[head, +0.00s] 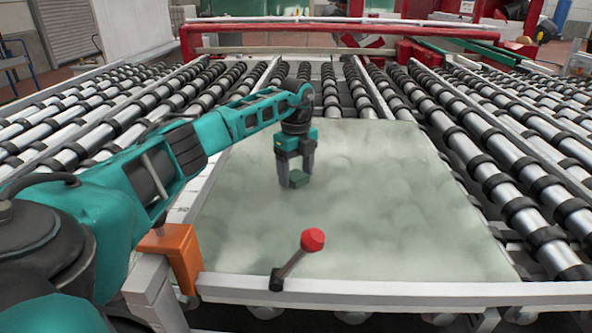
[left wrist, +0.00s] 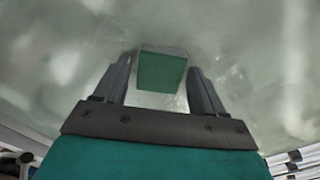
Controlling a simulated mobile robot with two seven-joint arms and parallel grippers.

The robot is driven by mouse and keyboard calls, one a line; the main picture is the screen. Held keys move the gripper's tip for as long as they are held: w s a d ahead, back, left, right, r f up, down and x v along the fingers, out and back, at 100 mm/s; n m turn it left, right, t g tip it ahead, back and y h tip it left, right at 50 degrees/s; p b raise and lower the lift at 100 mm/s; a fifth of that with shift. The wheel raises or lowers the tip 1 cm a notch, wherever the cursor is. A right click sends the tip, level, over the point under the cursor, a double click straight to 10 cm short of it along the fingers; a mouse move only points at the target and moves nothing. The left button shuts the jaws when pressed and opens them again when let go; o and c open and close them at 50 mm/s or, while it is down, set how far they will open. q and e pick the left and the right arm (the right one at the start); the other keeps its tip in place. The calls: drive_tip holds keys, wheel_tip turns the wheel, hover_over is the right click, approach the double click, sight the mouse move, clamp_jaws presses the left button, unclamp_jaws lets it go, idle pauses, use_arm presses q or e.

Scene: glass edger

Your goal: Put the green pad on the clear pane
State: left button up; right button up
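The green pad (head: 299,179) is a small dark green block near the middle of the clear pane (head: 380,225), a large greenish sheet lying on the roller table. My left gripper (head: 296,177) points down over the pane, with its fingertips around the pad. In the left wrist view, the pad (left wrist: 162,71) shows between the fingertips, with a narrow gap at each side, so the gripper looks open. The pad appears to lie on the pane, but its underside is hidden. My right gripper is not in view.
Black-ringed rollers (head: 490,170) run along both sides of the pane. A red-knobbed lever (head: 312,240) stands at the white front rail (head: 400,293), with an orange bracket (head: 178,250) to its left. A red frame (head: 300,27) crosses the back. Much of the pane is bare.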

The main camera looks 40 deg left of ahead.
sight(296, 175)
use_arm(q)
drive_tip(key=shift+o, duration=0.3)
drive_tip(key=shift+r, duration=0.15)
drive_tip(key=shift+r, duration=0.35)
wheel_tip(296, 175, up, 11)
drive_tip(key=shift+r, duration=0.2)
drive_tip(key=shift+d+f, duration=0.1)
